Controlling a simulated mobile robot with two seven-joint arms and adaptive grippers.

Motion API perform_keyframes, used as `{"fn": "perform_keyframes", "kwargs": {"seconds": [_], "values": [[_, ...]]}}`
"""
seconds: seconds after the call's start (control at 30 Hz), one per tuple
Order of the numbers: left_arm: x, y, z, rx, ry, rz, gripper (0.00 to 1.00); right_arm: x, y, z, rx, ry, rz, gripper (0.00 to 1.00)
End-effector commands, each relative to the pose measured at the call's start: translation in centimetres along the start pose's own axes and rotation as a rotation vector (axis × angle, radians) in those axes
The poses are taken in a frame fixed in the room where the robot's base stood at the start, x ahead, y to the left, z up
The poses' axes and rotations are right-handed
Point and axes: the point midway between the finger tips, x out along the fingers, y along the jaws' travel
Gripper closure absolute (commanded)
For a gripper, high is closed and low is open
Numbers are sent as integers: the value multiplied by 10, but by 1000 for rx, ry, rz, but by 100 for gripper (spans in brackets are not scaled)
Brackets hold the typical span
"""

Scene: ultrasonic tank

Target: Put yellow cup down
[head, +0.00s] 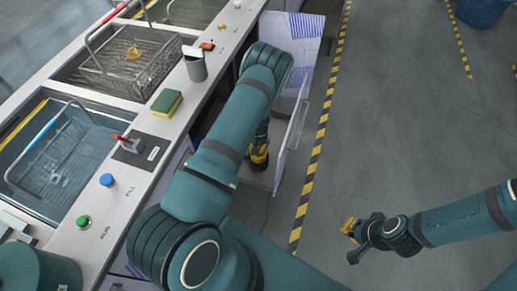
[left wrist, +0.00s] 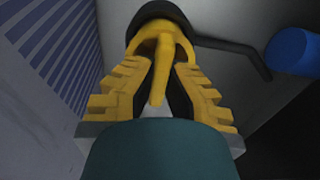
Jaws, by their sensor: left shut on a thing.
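The yellow cup (left wrist: 161,38) shows in the left wrist view between and beyond my left gripper's (left wrist: 160,95) stepped yellow fingers, which are shut on its narrow upright part. A dark round shape lies around its far end. In the head view, my left gripper (head: 259,153) points down beside the open cabinet door; yellow shows at its tip, but I cannot separate cup from fingers there. Whether the cup touches the surface below cannot be told. My right gripper (head: 352,241) is out over the floor at the right, its fingers apart and nothing between them.
The open cabinet door (head: 302,45) stands beside my left arm. The counter holds tanks with wire baskets (head: 122,60), a yellow-green sponge (head: 167,102), a grey container (head: 194,65) and buttons. A blue cylinder (left wrist: 292,50) is near the cup.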

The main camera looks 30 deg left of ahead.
Motion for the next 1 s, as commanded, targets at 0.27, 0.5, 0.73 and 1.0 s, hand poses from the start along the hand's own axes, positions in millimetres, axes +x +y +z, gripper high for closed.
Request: {"fn": "perform_keyframes", "kwargs": {"seconds": [0.27,0.5,0.73,1.0], "values": [[9,0,0,1,1,0,100,2,1,0,0,2,0,100],[13,0,0,0,0,0,78,6,2,-1,0,3,0,100],[12,0,0,0,0,0,66,5,2,-1,0,3,0,100],[3,0,-1,0,1,0,66,0,0,0,0,1,0,100]]}}
